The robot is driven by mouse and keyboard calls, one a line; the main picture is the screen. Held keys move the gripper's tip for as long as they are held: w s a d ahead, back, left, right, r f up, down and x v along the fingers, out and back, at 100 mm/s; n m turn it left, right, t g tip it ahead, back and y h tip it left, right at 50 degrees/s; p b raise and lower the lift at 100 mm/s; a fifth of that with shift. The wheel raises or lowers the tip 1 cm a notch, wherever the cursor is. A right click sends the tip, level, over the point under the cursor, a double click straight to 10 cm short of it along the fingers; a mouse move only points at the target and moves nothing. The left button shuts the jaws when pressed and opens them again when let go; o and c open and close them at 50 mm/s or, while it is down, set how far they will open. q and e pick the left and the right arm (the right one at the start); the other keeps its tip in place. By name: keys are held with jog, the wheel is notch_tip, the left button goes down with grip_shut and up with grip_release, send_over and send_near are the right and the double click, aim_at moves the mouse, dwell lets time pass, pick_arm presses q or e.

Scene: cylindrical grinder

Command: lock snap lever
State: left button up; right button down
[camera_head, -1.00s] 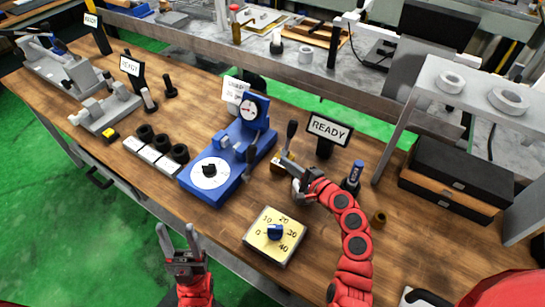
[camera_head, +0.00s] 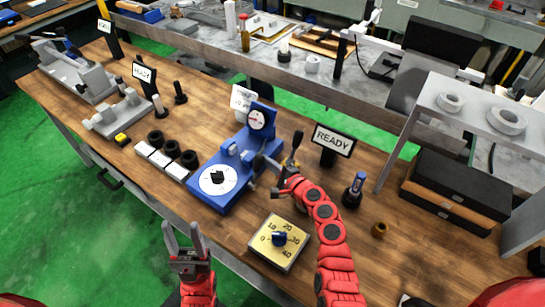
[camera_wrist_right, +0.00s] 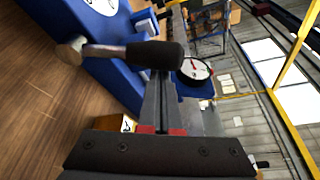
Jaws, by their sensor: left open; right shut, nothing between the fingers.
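The blue gauge fixture (camera_head: 225,185) stands mid-table with a white round dial plate and an upright gauge. A dark lever (camera_head: 258,165) is at its right side. Another black-handled lever (camera_head: 297,139) stands upright beside the READY sign. My right gripper (camera_head: 279,189) is just right of the blue fixture. In the right wrist view its shut fingers (camera_wrist_right: 163,105) point at a lever with a black grip (camera_wrist_right: 155,55) and metal rod; I cannot tell whether they touch it. Nothing is between the fingers. My left gripper (camera_head: 183,240) is open and empty in front of the table.
A READY sign (camera_head: 333,140) stands behind my right gripper. A yellow dial box (camera_head: 280,243) with a blue knob is in front of it. A blue-topped black tool (camera_head: 354,188) and a small brass part (camera_head: 379,229) are to the right.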

dwell(0.4)
jog(key=shift+s+a+b, duration=0.2)
jog(key=shift+b, duration=0.4)
jog(key=shift+s+n, duration=0.1)
jog(key=shift+n, duration=0.2)
jog(key=s+a+r+n+t+y+b, duration=0.1)
jog(key=s+a+n+b, duration=0.3)
jog(key=b, duration=0.6)
jog(key=shift+s+a+r+n+t+b, duration=0.3)
jog(key=shift+s+a+n+t+b, duration=0.1)
jog(key=shift+s, duration=0.75)
